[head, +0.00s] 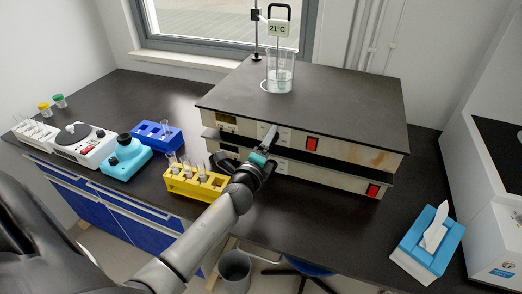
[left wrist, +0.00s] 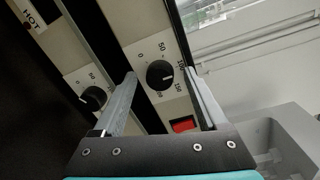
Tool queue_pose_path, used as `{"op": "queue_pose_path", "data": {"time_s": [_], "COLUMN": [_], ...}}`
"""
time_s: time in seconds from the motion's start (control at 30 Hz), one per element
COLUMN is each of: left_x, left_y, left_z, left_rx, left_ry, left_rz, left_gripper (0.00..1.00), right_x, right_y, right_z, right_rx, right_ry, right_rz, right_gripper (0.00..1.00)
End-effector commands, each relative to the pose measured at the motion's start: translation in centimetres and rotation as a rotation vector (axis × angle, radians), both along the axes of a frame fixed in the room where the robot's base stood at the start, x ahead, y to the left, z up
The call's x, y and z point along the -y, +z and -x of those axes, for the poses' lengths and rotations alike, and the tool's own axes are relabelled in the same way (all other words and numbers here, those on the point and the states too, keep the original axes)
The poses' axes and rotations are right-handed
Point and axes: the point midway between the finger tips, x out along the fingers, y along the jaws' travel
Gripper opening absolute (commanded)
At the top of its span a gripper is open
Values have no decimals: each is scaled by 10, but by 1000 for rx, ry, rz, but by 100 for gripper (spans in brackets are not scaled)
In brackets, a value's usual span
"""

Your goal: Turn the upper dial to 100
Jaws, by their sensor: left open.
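The upper dial (left wrist: 160,75) is a round black knob on the pale front panel of the upper hot plate (head: 372,100). Its white mark points right, towards the printed 100 and the number below it; the exact reading is too small to tell. My left gripper (head: 264,145) is open in front of the panels, and in the head view it hides the dial. In the left wrist view, the fingertips (left wrist: 160,74) stand on either side of the dial; I cannot tell whether they touch it. My right gripper is not in view.
The lower unit's dial (left wrist: 93,98) lies left of the left finger. A red switch (left wrist: 183,124) sits near the upper dial. A beaker (head: 280,72) stands on top. A yellow rack (head: 190,187) with tubes is left of my gripper; a tissue box (head: 428,240) is at right.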

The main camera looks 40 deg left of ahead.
Motion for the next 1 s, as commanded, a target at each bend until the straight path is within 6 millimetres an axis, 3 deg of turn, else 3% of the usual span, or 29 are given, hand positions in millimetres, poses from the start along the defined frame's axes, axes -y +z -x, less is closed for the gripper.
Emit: {"op": "queue_pose_path", "data": {"time_s": [0.17, 0.7, 1.0], "left_x": [5, 29, 38], "left_y": [0, 4, 7], "left_z": [19, 108, 139], "left_rx": [-3, -3, -2], "left_ry": [0, 2, 2], "left_rz": [1, 2, 0], "left_gripper": [75, 75, 75], "right_x": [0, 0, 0], "right_y": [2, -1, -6], "right_z": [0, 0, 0], "right_rx": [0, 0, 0], "right_ry": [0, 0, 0], "right_rz": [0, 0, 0], "right_gripper": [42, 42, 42]}}
